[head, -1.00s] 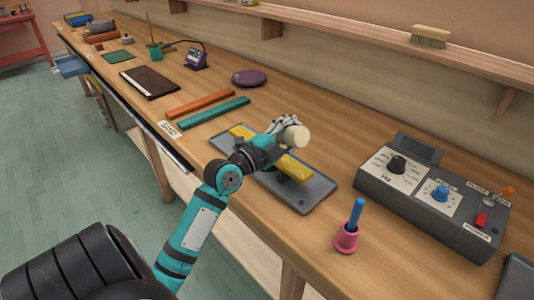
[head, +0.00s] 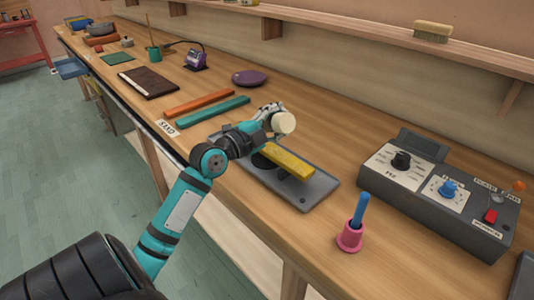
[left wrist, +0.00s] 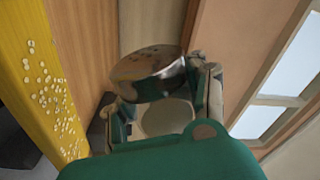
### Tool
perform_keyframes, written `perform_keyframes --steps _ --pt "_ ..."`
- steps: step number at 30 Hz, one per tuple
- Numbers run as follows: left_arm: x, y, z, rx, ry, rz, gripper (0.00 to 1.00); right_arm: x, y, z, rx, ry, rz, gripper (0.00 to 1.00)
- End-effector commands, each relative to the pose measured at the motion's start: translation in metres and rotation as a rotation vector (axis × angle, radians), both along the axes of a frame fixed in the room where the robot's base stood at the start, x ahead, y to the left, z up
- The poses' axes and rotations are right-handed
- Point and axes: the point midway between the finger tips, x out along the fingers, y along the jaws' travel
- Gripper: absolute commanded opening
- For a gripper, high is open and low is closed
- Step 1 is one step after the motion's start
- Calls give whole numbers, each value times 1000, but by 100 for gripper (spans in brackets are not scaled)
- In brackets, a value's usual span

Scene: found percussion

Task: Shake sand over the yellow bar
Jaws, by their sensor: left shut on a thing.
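The yellow bar (head: 288,162) lies on dark supports above a grey tray (head: 312,190) on the bench; my left arm hides its far left part. My left gripper (head: 268,119) is shut on a cream shaker (head: 284,123), held tilted above the bar's far side. In the left wrist view the shaker (left wrist: 148,68) shows a shiny metal-like end between my fingers (left wrist: 165,103). There the yellow bar (left wrist: 35,75) runs along the left edge, apart from the shaker, with pale specks scattered on its face. My right gripper is not in view.
A pink cup (head: 349,238) with a blue-handled stick stands right of the tray. A grey control box (head: 425,205) is farther right. Teal (head: 213,111) and orange (head: 199,102) bars lie left of the tray by a SAND label (head: 167,128).

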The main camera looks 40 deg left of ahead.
Motion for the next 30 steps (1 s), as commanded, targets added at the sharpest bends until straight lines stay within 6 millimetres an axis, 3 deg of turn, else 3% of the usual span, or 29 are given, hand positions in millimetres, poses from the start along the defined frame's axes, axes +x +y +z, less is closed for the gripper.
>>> perform_keyframes --steps 5,12,23,27,30 --pt "1 13 -2 4 -2 1 0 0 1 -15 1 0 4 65" --pt "2 29 -3 2 -2 1 0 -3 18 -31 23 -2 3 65" --pt "2 33 -1 20 -5 1 0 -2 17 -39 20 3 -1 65" --pt "2 33 -3 118 -18 0 0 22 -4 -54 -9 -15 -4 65" --pt "3 33 2 140 -21 1 0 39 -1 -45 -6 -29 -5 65"
